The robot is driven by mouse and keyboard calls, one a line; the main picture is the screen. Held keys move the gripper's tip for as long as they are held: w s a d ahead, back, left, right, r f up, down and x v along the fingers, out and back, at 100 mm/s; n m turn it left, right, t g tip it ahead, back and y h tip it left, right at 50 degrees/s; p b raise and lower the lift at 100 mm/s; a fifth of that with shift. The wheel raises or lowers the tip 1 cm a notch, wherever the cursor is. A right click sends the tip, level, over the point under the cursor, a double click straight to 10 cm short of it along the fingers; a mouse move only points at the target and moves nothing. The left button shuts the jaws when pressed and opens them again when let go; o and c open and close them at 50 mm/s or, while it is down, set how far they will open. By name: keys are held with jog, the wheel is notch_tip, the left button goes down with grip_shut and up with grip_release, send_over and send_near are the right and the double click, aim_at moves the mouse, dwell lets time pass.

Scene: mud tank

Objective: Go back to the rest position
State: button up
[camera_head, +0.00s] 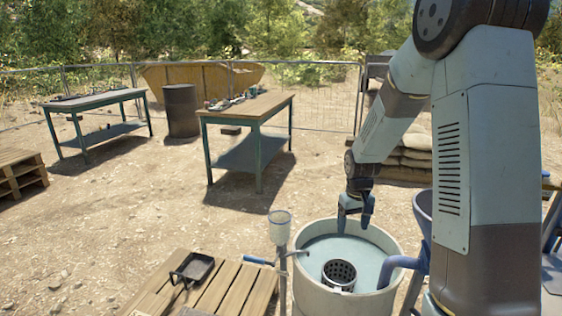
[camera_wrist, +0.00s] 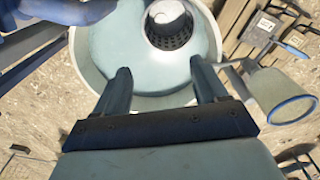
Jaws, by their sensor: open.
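My gripper (camera_head: 354,222) hangs over the far side of the round grey mud tank (camera_head: 300,285), pointing down. In the wrist view my gripper (camera_wrist: 160,82) shows two dark fingers well apart with nothing between them. The tank holds pale blue-grey liquid (camera_head: 352,249). A dark perforated basket (camera_head: 339,274) with a light rim sits at the tank's near side; it also shows in the wrist view (camera_wrist: 170,35), beyond the fingertips and apart from them.
A cup on a stand (camera_head: 280,225) rises at the tank's left, and a blue funnel with a pipe (camera_head: 408,262) at its right. A wooden pallet (camera_head: 215,290) carries a black tray (camera_head: 193,270). Two workbenches (camera_head: 245,108) (camera_head: 92,100) and a barrel (camera_head: 181,112) stand farther back. Open ground lies between.

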jog(key=s+r+m+t, duration=0.1)
jog(key=s+r+t, duration=0.1)
jog(key=s+r, duration=0.8)
jog(key=s+r+m+t, duration=0.1)
jog(key=s+r+t, duration=0.1)
jog(key=s+r, duration=0.75)
jog(key=s+r+t, duration=0.1)
jog(key=s+r, duration=0.4)
jog(key=s, duration=0.2)
jog(key=shift+s+a+r, duration=0.4)
